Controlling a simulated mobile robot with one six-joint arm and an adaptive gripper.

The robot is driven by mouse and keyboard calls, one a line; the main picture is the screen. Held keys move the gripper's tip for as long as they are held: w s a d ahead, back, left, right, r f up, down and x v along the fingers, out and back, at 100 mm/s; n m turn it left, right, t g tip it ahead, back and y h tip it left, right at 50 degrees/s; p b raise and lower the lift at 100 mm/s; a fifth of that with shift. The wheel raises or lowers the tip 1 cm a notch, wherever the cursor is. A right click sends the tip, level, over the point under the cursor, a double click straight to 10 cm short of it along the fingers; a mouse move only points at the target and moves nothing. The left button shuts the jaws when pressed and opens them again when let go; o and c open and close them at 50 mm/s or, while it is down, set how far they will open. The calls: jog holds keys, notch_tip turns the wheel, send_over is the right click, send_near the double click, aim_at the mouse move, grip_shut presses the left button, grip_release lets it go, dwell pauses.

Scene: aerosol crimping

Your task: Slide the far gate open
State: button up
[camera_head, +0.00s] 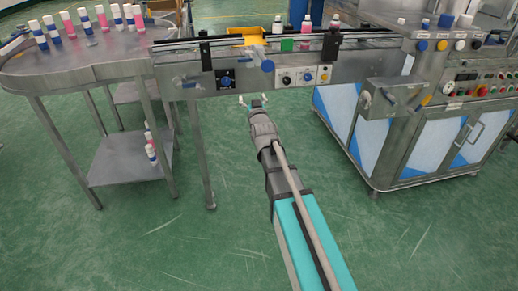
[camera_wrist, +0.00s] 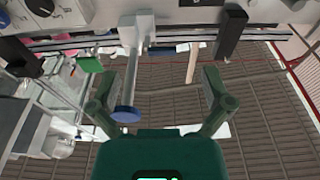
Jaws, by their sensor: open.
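My gripper (camera_head: 254,101) is open and empty in front of the conveyor (camera_head: 385,48), slightly below its front rail. A grey bracket with a blue-ended rod (camera_head: 267,66) sits on the rail just above and beyond my gripper. In the wrist view the blue-ended rod (camera_wrist: 126,112) lies between the two spread fingers, nearer the left one, with no contact that I can make out. My gripper's fingers (camera_wrist: 158,78) show on both sides there. A green block (camera_head: 287,45) stands at the conveyor; I cannot tell which part is the far gate.
A control panel with knobs (camera_head: 303,77) hangs under the rail. Black posts (camera_head: 205,52) stand along it. A round steel table (camera_head: 110,60) with several bottles is at left. A machine cabinet (camera_head: 400,135) is at right. Open green floor lies in front.

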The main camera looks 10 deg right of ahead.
jog(key=s+f+g, duration=1)
jog(key=s+f, duration=0.1)
jog(key=f, duration=0.3)
jog(key=shift+s+f+p, duration=0.3)
jog(key=shift+f+p, duration=0.05)
jog(key=shift+p, duration=0.1)
dwell(0.4)
jog(key=w+r+t, duration=0.6)
jog(key=r, duration=0.3)
jog(key=w+r+t, duration=0.6)
jog(key=r, duration=0.4)
jog(key=shift+t+b, duration=0.3)
jog(key=shift+b, duration=0.1)
jog(key=shift+w, duration=0.15)
